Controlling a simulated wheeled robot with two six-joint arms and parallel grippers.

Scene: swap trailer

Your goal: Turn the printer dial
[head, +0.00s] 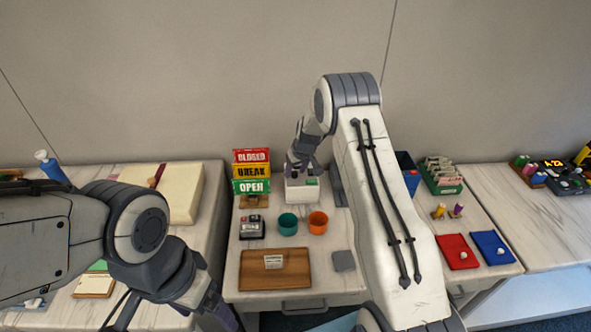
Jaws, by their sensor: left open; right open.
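A small white box-shaped device (302,193), which looks like the printer, stands at the back middle of the table with a green patch on its top right. My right gripper (301,170) is right at the top of it, pointing down, and covers part of its upper side. The dial cannot be made out; it may be hidden behind the gripper. Whether the fingers touch the device cannot be told. My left gripper (230,319) is low at the picture's bottom edge, in front of the table and far from the device, partly cut off.
A stack of CLOSED, BREAK and OPEN signs (252,171) stands left of the device. A teal cup (288,223) and an orange cup (318,222) stand in front. A brown board (262,269) lies nearer. Red (456,251) and blue (492,247) pads lie right.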

